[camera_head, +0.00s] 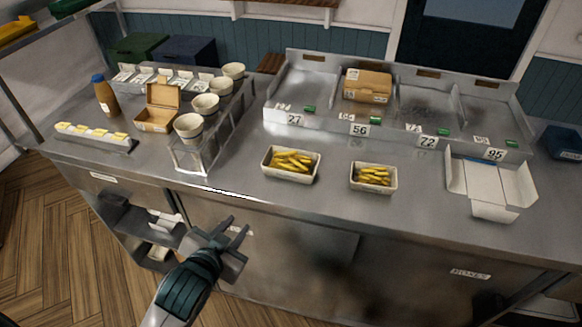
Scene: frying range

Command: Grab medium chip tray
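Two pale trays of yellow chips stand on the steel counter. The larger chip tray (291,177) is near the middle, in front of the bay marked 27. The smaller chip tray (373,188) stands to its right, in front of the bay marked 56. Which of them is the medium one I cannot tell from labels. My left gripper (237,229) is below and in front of the counter's front edge, left of both trays. Its fingers are apart with nothing between them. My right gripper does not show.
A clear-sided rack of cups (188,127) stands left of the trays. An open brown box (157,115) and a sauce bottle (105,95) are farther left. An open white box (492,188) lies at the right. The divided shelf (355,127) is behind. Counter between the trays is clear.

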